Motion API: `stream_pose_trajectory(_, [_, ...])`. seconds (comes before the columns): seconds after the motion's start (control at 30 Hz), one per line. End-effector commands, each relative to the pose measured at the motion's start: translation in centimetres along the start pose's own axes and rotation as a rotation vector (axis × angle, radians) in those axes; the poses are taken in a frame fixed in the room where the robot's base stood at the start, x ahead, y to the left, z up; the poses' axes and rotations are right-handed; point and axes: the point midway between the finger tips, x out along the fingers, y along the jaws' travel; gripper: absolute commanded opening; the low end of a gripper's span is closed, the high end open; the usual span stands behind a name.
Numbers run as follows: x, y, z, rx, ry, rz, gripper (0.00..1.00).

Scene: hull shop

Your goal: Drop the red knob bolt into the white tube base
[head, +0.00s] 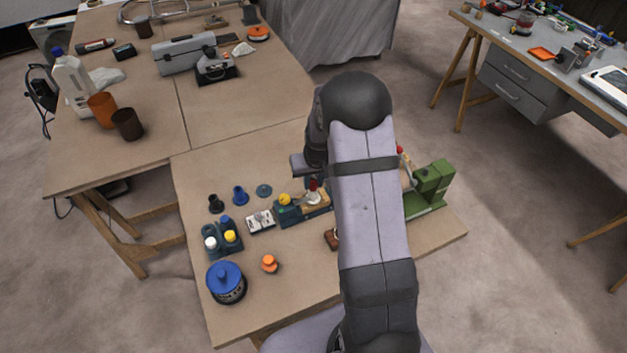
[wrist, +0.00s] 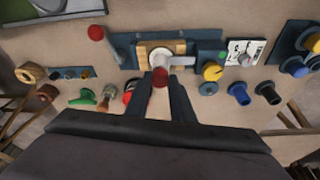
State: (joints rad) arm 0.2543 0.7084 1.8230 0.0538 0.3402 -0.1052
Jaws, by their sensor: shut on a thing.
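My gripper (wrist: 163,80) is shut on the red knob bolt (wrist: 160,77), whose round red head shows between the two dark fingertips in the wrist view. The white tube base (wrist: 161,59) stands on a wooden block, just beyond the red head, with a grey-white arm reaching to its right. In the head view the red knob bolt (head: 313,184) shows right above the white tube base (head: 313,198), beside my arm. The bolt's shank is hidden, and I cannot tell whether its tip is inside the tube.
A yellow knob (wrist: 212,72) sits close right of the tube base in the wrist view. Another red knob (wrist: 96,33) on a rod stands to its left. A green machine (head: 432,180), blue-lidded jar (head: 226,283) and orange knob (head: 269,263) share the bench.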

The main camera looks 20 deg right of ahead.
Motion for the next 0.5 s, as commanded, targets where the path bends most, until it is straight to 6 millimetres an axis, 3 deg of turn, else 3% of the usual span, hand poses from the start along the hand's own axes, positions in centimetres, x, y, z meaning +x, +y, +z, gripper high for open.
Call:
stream_pose_trajectory(0.1, [0.29, 0.00, 0.07, 0.000, 0.000, 0.000, 0.00])
stream_pose_trajectory(0.13, [0.28, 0.00, 0.06, 0.000, 0.000, 0.000, 0.24])
stream_pose_trajectory(0.17, [0.22, 0.00, 0.04, 0.000, 0.000, 0.000, 0.29])
stream_pose_trajectory(0.5, [0.08, 0.00, 0.04, 0.000, 0.000, 0.000, 0.29])
